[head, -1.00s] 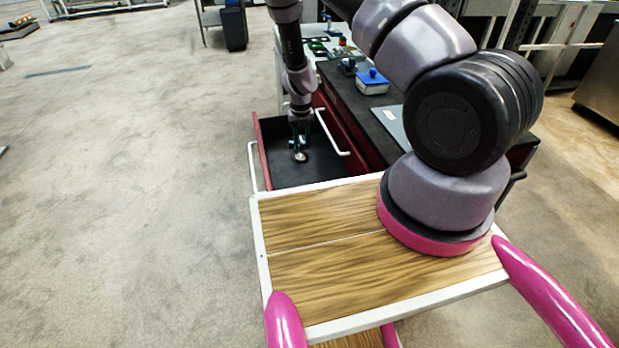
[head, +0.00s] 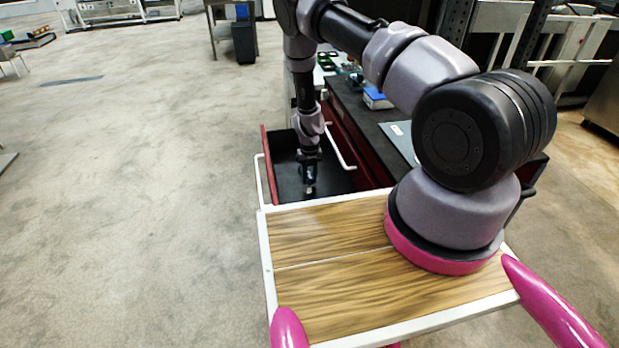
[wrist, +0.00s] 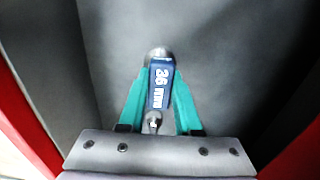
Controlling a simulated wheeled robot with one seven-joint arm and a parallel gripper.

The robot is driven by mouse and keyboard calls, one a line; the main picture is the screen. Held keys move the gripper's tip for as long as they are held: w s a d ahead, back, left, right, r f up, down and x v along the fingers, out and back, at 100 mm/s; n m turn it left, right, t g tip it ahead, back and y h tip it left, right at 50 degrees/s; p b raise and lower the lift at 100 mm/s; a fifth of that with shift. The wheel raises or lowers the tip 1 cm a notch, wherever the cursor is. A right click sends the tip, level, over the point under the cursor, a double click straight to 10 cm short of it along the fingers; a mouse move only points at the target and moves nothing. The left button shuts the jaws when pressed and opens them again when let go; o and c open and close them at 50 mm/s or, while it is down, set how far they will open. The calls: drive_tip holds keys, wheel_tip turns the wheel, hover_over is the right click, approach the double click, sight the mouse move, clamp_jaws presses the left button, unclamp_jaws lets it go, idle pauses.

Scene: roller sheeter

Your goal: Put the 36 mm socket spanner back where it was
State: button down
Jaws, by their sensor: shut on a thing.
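The 36 mm socket spanner (wrist: 158,90) shows in the wrist view as a blue body with white "36 mm" lettering and metal ends. My gripper (wrist: 160,78) has its teal fingers shut on both sides of it. In the head view my gripper (head: 309,180) points down inside the open drawer (head: 286,178), and only a small bright end of the spanner shows below it. The drawer has a dark floor and red walls. I cannot tell whether the spanner touches the drawer floor.
The red cabinet with a dark top (head: 362,112) stands behind the drawer. A blue and white box (head: 377,100) lies on that top. A white drawer handle (head: 340,150) is close to the right of my gripper. Open concrete floor (head: 150,200) lies to the left.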

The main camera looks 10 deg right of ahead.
drive_tip(key=shift+f, duration=0.15)
drive_tip(key=c, duration=0.6)
unclamp_jaws()
wheel_tip(320, 180, up, 13)
drive_tip(key=shift+f, duration=0.2)
